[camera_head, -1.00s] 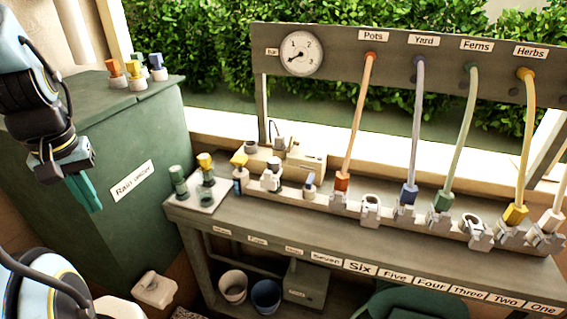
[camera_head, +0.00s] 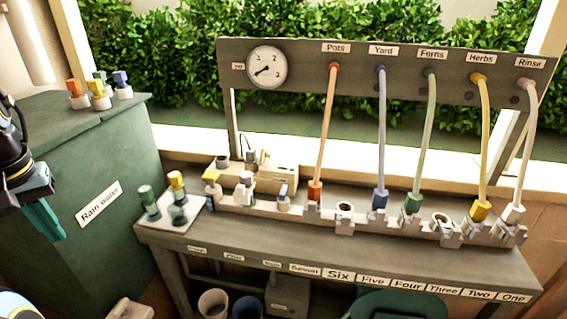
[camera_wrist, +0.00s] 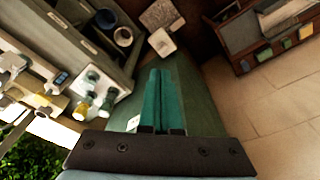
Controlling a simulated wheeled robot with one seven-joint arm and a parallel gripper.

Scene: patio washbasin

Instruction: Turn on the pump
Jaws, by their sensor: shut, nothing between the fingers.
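No part in view is clearly labelled as the pump. A beige box (camera_head: 277,179) stands at the back of the bench behind the row of valves. A grey box (camera_head: 288,297) with a small unreadable label sits under the bench. A pale unit (camera_head: 128,311) is cut off at the bottom edge. The round gauge (camera_head: 267,67) has its needle toward the low end. My gripper (camera_head: 46,222), with teal fingers, hangs at the left in front of the green rain water tank (camera_head: 80,165). In the wrist view its fingers (camera_wrist: 166,73) are together and empty, touching nothing visible.
The bench (camera_head: 230,247) carries numbered labels and a row of coloured hose couplings. A tray (camera_head: 182,219) with green and yellow-topped pieces sits at its left end. Two buckets (camera_head: 247,307) stand below. Open tiled floor (camera_wrist: 265,95) lies at right in the wrist view.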

